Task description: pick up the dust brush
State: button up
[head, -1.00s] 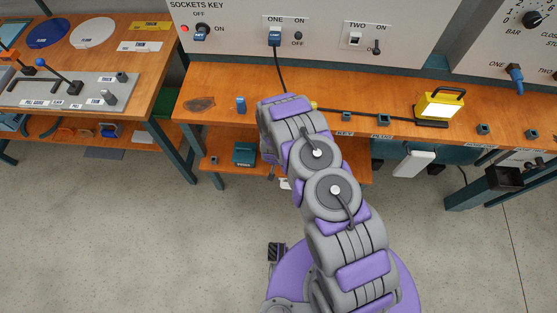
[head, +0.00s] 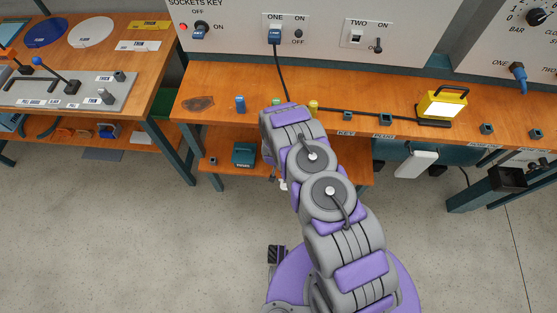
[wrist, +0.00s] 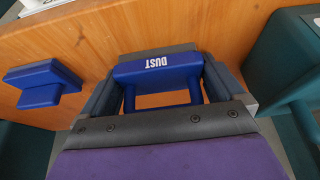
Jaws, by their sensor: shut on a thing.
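The dust brush (wrist: 157,68) is blue, with a handle marked DUST in white. In the wrist view it lies crosswise between the two fingers of my gripper (wrist: 160,84), which is shut on it. The brush is close to an orange wooden surface, and I cannot tell whether it touches it. In the head view my arm hides the brush and most of my gripper, around the lower shelf under the workbench.
Another blue handled tool (wrist: 40,82) lies left of my gripper. A dark teal body (wrist: 287,75) stands close on the right. The workbench (head: 218,85) overhangs the lower shelf, where a teal box (head: 244,154) stands. The floor (head: 130,235) at left is clear.

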jog(key=shift+r+p, duration=0.3)
jog(key=shift+r, duration=0.25)
jog(key=p+v, duration=0.1)
jog(key=v, duration=0.2)
jog(key=shift+w+d, duration=0.1)
jog(key=shift+d, duration=0.05)
jog(key=s+d+p, duration=0.1)
jog(key=s, duration=0.3)
jog(key=s+d+p, duration=0.1)
jog(key=s, duration=0.4)
jog(key=s+d+r+p, duration=0.1)
jog(key=s+d+p, duration=0.1)
jog(key=s, duration=0.3)
jog(key=shift+s+d, duration=0.1)
jog(key=shift+s, duration=0.15)
